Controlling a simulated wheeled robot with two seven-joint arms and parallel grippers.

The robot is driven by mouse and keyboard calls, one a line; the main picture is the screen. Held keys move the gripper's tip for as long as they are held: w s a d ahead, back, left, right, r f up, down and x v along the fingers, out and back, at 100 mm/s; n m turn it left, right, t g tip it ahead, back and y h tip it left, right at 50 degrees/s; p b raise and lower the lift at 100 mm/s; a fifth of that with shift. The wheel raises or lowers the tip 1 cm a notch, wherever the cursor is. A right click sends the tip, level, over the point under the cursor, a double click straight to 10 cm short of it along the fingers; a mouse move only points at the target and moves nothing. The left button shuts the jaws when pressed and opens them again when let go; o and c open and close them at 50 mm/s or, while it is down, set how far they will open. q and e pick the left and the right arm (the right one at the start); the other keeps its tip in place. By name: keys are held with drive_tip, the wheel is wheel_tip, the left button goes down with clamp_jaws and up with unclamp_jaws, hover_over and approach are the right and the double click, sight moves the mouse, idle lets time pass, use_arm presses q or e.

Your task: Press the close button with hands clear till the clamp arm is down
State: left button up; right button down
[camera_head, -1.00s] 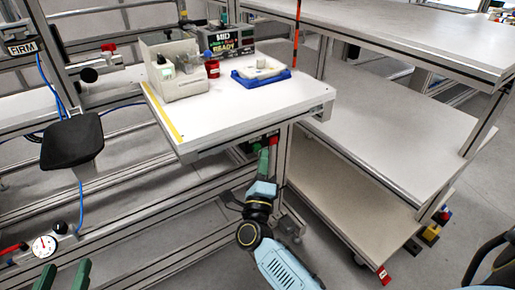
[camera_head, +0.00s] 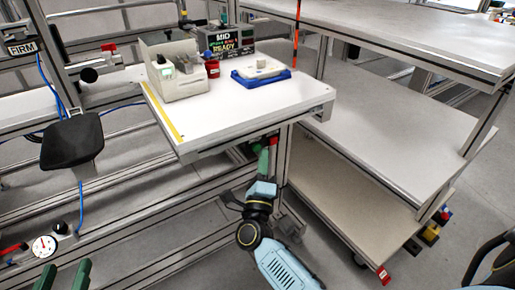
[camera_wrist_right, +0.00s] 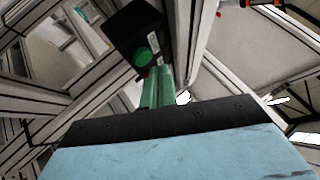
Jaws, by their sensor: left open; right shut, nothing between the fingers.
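A black button box (camera_wrist_right: 137,35) with a round green button (camera_wrist_right: 142,57) shows in the right wrist view. It is mounted under the front edge of the white table. My right gripper (camera_wrist_right: 157,78) is shut and empty, its green fingertips right at the button; I cannot tell whether they touch. In the head view this right gripper (camera_head: 263,158) is below the table edge and hides most of the box; a red button (camera_head: 273,140) shows beside it. My left gripper (camera_head: 64,277) is open and empty at the bottom left. I cannot make out the clamp arm for certain.
The white table (camera_head: 215,122) carries a beige bin (camera_head: 180,85), a red cup (camera_head: 212,69), a blue tray (camera_head: 245,80) and a sign (camera_head: 231,42) reading MID and READY. A black pad (camera_head: 72,142) and pressure gauge (camera_head: 44,246) are at left. Shelves (camera_head: 390,125) stand at right.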

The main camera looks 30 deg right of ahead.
drive_tip(key=shift+w, duration=0.15)
drive_tip(key=shift+w, duration=0.3)
drive_tip(key=shift+w+a+b, duration=0.1)
drive_tip(key=shift+w+b, duration=0.4)
idle(0.6)
drive_tip(key=shift+s, duration=0.1)
drive_tip(key=shift+s+p, duration=0.5)
drive_tip(key=shift+s, duration=0.35)
drive_tip(key=shift+s+d+p, duration=0.15)
drive_tip(key=shift+s+p, duration=0.4)
drive_tip(key=shift+s, duration=0.7)
drive_tip(key=shift+s+d+p, duration=0.1)
drive_tip(key=shift+s+p, duration=0.4)
drive_tip(key=shift+s, duration=0.75)
